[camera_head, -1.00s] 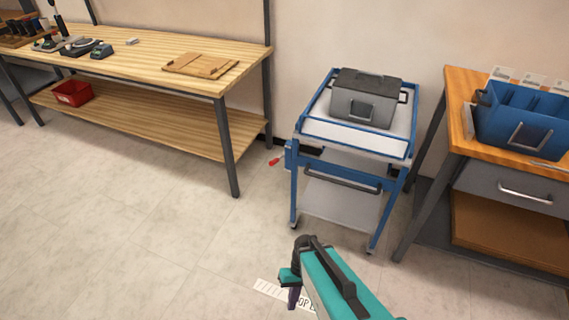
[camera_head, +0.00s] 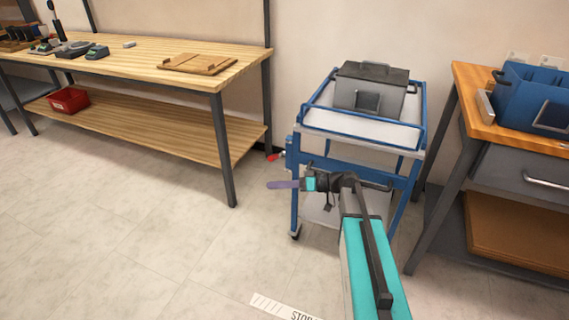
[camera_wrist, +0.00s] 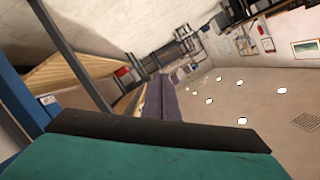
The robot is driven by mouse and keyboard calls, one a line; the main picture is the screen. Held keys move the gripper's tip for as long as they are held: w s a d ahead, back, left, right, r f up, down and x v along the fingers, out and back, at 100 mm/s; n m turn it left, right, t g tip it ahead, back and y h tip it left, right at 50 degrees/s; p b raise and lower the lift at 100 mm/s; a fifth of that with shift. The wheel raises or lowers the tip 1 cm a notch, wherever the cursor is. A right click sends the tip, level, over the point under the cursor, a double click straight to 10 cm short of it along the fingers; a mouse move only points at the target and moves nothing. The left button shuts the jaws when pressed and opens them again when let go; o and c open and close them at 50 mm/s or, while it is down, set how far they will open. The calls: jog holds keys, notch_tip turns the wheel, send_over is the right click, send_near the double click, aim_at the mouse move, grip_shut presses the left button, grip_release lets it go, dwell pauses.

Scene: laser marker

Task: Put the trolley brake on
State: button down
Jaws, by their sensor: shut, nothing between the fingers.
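The blue-framed trolley (camera_head: 294,205) stands between the wooden workbench and the orange-topped table. A small red lever (camera_head: 275,156) sticks out low from its left side; I take it for the brake, but its position is too small to read. My gripper (camera_head: 270,184) is shut and empty, with its purple fingers pointing left in front of the trolley's left post, below the lever in the picture. I cannot tell whether it touches the trolley. In the wrist view the purple fingers (camera_wrist: 166,95) are together, and a blue post (camera_wrist: 14,105) shows at the left. The lever is not visible there.
A grey toolbox (camera_head: 372,88) sits on the trolley top. The workbench (camera_head: 130,75) is at left, with a red bin (camera_head: 69,100) on its lower shelf. The orange-topped table (camera_head: 480,100) holds a blue organiser (camera_head: 525,95). The floor at front left is clear.

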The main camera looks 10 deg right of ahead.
jog(key=w+d+r+n+t+b, duration=0.1)
jog(key=w+d+r+t+b, duration=0.15)
jog(key=d+r, duration=0.25)
jog(key=t+b, duration=0.1)
jog(key=b, duration=0.5)
send_near(277, 156)
jog(key=shift+s+d+r, duration=0.95)
jog(key=shift+d+r, duration=0.05)
jog(key=shift+w+a, duration=0.1)
jog(key=shift+a, duration=0.05)
jog(key=b+x, duration=0.2)
jog(key=x, duration=0.7)
jog(key=shift+w+a, duration=0.25)
jog(key=shift+a, duration=0.05)
jog(key=shift+r, duration=0.15)
